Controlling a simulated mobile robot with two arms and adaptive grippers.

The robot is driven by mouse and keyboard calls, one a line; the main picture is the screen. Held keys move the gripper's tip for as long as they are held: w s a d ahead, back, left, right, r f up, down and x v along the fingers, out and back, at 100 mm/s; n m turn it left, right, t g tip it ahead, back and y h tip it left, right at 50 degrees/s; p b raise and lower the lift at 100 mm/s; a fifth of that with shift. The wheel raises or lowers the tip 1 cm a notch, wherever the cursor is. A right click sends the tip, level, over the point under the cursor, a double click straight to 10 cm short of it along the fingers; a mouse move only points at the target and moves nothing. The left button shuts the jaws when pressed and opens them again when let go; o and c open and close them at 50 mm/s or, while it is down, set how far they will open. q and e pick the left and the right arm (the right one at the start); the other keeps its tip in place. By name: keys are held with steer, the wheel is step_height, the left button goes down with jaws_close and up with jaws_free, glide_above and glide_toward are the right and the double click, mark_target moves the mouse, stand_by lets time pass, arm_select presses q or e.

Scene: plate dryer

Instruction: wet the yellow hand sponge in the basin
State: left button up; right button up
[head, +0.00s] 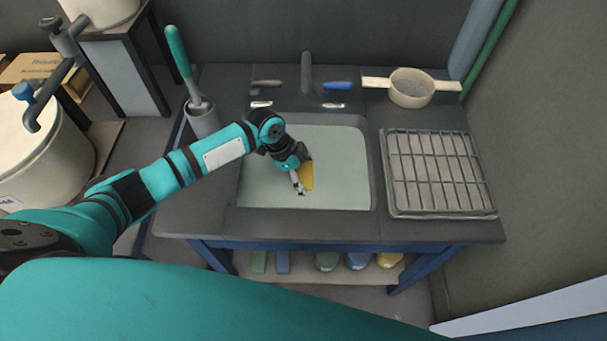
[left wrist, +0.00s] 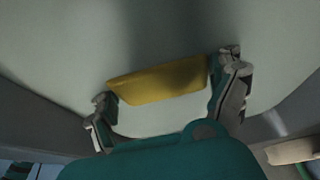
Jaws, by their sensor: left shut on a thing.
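The yellow hand sponge (head: 307,176) is inside the pale basin (head: 343,155), near its middle. My left gripper (head: 298,182) reaches down into the basin from the left and is shut on the sponge. The left wrist view shows the sponge (left wrist: 160,82) between the two fingers, with the pale basin surface (left wrist: 60,60) around it. I cannot tell whether the sponge touches the basin's bottom, and no water surface can be made out clearly. My right gripper is not in view.
A tap (head: 306,75) with a blue handle (head: 337,86) stands behind the basin. A wire drying rack (head: 438,170) lies to its right, with a strainer (head: 410,88) behind. A grey holder (head: 201,118) with a teal-handled brush (head: 178,50) stands at the left. Several items sit on the lower shelf (head: 305,268).

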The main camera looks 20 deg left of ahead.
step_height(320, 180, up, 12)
steer(key=p, duration=1.1)
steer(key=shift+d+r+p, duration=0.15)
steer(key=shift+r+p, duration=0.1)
steer(key=shift+p, duration=0.1)
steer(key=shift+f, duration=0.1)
